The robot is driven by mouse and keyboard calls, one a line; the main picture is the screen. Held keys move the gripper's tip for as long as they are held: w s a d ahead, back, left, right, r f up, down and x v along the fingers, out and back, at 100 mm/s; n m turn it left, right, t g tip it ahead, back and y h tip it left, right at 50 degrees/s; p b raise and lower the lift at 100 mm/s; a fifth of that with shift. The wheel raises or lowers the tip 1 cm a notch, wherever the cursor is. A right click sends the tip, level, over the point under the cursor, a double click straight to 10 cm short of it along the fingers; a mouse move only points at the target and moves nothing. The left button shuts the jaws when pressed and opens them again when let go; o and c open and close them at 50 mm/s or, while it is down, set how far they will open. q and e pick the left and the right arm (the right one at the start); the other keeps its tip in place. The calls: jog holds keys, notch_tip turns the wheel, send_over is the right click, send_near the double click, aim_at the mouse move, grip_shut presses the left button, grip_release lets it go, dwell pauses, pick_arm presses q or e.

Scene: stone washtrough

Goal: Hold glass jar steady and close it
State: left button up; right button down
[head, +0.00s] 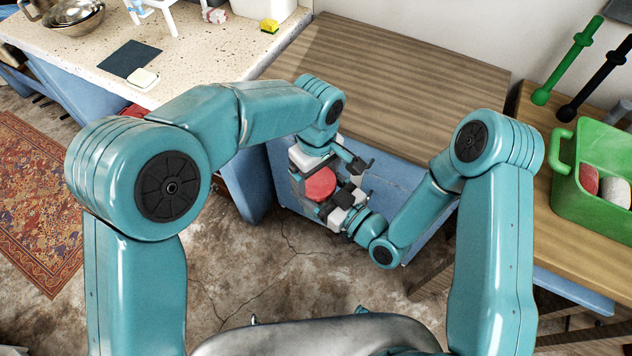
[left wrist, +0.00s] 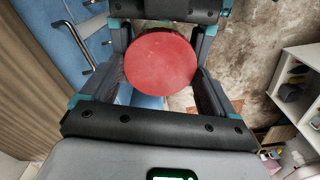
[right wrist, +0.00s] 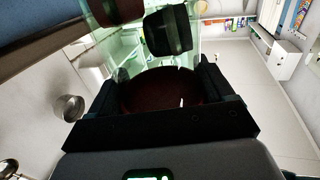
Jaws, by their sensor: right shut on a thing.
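A round red lid (head: 320,184) shows between my two grippers in front of the bench. In the left wrist view the lid (left wrist: 161,60) lies face-on between my left gripper's pads (left wrist: 162,85), which stand apart beside it. My left gripper (head: 322,172) comes from behind, my right gripper (head: 335,195) from the front right. In the right wrist view my right gripper (right wrist: 162,90) is shut around a dark reddish disc, with greenish clear glass of the jar (right wrist: 132,60) above it. Most of the jar is hidden by the grippers. I cannot tell whether the lid is seated.
The brown wooden bench top (head: 395,80) behind is clear. A green tub (head: 590,195) with stones stands on a wooden table at right. A speckled counter (head: 200,50) at left carries a soap block (head: 142,78), a dark mat (head: 128,58) and metal bowls (head: 75,12).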

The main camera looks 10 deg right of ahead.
pick_arm(q)
jog(key=c, duration=0.4)
jog(key=m, duration=0.3)
jog(key=shift+c, duration=0.3)
jog(key=o, duration=0.9)
jog(key=shift+o, duration=0.2)
jog(key=shift+r, duration=0.1)
jog(key=shift+r, duration=2.2)
